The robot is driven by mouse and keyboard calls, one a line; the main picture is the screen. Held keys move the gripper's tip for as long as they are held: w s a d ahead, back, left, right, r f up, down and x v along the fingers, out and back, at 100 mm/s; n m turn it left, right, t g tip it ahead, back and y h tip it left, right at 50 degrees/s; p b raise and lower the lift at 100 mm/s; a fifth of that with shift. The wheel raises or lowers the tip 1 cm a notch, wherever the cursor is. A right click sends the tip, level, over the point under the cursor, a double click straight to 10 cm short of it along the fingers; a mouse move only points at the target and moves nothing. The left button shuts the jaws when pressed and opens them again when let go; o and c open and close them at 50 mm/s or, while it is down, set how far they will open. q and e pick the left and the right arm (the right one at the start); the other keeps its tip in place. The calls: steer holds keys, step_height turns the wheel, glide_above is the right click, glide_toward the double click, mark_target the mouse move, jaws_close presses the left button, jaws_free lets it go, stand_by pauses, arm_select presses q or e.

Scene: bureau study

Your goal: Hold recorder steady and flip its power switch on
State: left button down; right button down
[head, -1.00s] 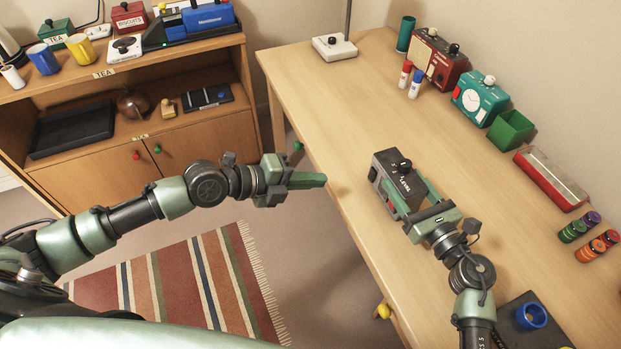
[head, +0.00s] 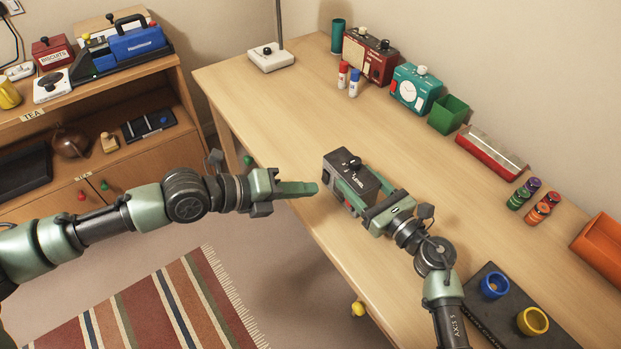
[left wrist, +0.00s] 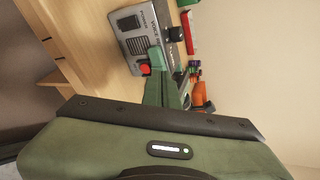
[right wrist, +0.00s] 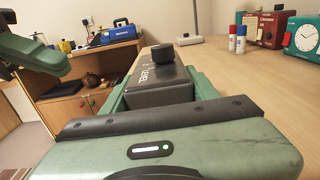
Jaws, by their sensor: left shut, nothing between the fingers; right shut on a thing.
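The recorder (head: 352,180) is a dark grey box with a black knob on top, at the near edge of the desk.
The desk (head: 270,105) is clear behind the recorder. A red radio (head: 369,57), teal clock (head: 415,88), green cup (head: 448,114) and red tray (head: 492,151) line the wall. A dark tray (head: 500,310) with coloured rings lies front right.

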arm_select(q)
steer(key=w+a+m+g+y, duration=0.1)
steer(key=a+m+y, duration=0.3)
steer(key=a+m, duration=0.3)
steer(key=m, duration=0.4)
steer(key=shift+w+r+m+y, duration=0.4)
glide_toward(324, 182)
steer(key=f, duration=0.3)
steer(key=shift+s+a+f, duration=0.1)
steer(key=shift+a+f, duration=0.2)
steer(key=shift+f, duration=0.05)
steer(key=w+d, duration=0.2)
steer(key=shift+w+d+f, duration=0.1)
steer(key=shift+d+f, duration=0.25)
steer(key=shift+f, duration=0.05)
steer(key=shift+w+d, duration=0.3)
steer(key=shift+d, duration=0.05)
